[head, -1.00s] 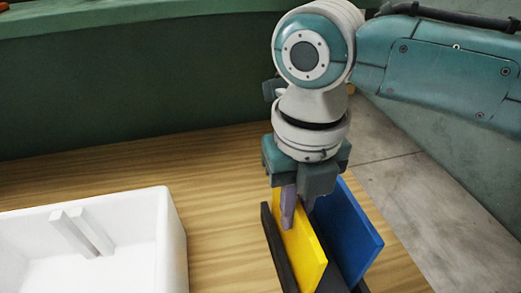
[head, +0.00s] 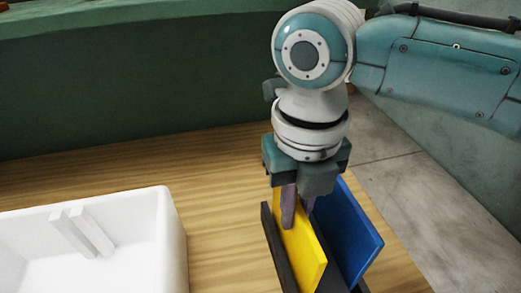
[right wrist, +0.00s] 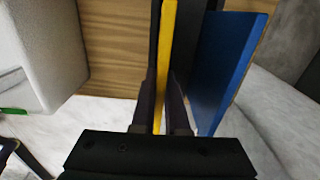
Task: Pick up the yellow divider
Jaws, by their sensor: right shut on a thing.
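The yellow divider (head: 301,250) stands upright in a black rack (head: 275,245) on the wooden table. It also shows edge-on in the right wrist view (right wrist: 165,60). My right gripper (head: 296,212) is above the rack with one finger on each side of the yellow divider, shut on its upper edge. In the right wrist view the gripper fingers (right wrist: 161,108) flank the divider closely. My left gripper is not in view.
A blue divider (head: 346,232) leans in the same rack, just right of the yellow one. A white foam box (head: 176,240) with two slot ribs inside stands at left. Bare wooden table (head: 220,230) lies between box and rack.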

